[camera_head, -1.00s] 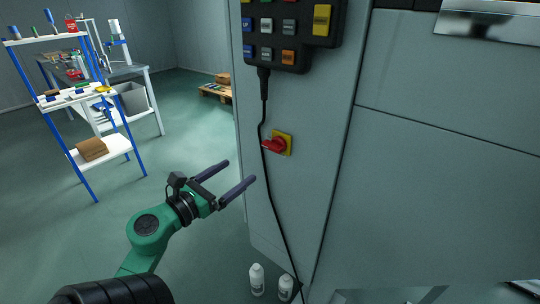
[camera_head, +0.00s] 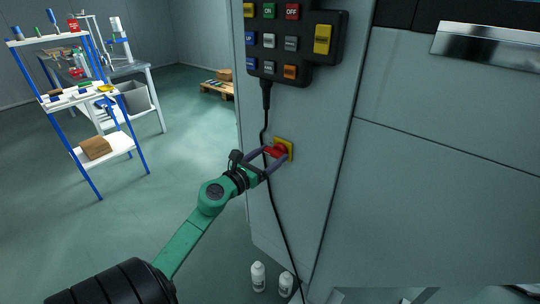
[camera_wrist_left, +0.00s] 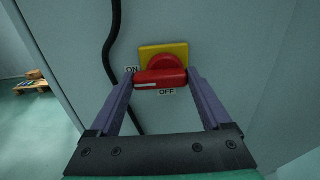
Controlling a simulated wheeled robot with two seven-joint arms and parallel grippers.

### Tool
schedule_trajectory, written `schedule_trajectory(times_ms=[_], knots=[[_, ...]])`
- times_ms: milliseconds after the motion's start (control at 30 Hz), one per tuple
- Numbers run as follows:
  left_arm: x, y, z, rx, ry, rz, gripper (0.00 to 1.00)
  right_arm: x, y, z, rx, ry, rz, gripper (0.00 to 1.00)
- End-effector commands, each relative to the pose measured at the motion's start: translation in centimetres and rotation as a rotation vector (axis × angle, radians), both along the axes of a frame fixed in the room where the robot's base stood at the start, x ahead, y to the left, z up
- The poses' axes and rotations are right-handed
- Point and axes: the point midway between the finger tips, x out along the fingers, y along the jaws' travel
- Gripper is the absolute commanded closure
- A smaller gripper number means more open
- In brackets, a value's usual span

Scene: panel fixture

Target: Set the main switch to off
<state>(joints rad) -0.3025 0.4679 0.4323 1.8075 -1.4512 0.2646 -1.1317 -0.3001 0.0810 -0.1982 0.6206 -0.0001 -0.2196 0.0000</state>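The main switch is a red rotary handle (camera_head: 275,151) on a yellow plate (camera_head: 289,147), on the grey cabinet's side. In the left wrist view the red handle (camera_wrist_left: 160,78) lies about level, its white mark pointing left toward the "ON" label (camera_wrist_left: 131,70). The "OFF" label (camera_wrist_left: 167,92) sits just below the handle. My left gripper (camera_head: 275,156) is at the switch with its fingers apart, one beside each end of the handle. I cannot tell whether the fingers touch it. My right gripper is not in view.
A black pendant with coloured buttons (camera_head: 292,42) hangs above, and its black cable (camera_head: 272,205) runs down close beside the switch. Two white bottles (camera_head: 258,276) stand on the floor below. A blue-and-white shelf (camera_head: 95,148) stands at left. The floor between is clear.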

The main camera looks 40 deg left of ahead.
Motion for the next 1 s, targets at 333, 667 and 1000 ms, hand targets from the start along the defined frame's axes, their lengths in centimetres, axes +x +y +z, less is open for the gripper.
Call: schedule_trajectory(times_ms=[333, 667, 1000], knots=[[0.0, -0.1, 0.0, -0.013, 0.001, -0.001, 0.73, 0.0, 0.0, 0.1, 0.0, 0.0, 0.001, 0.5], [0.0, 0.0, 0.0, -0.15, -0.001, 0.0, 0.73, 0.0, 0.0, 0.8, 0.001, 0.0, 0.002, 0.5], [0.0, 0.0, -0.2, -0.447, -0.007, -0.001, 0.73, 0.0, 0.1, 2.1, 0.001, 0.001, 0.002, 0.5]])
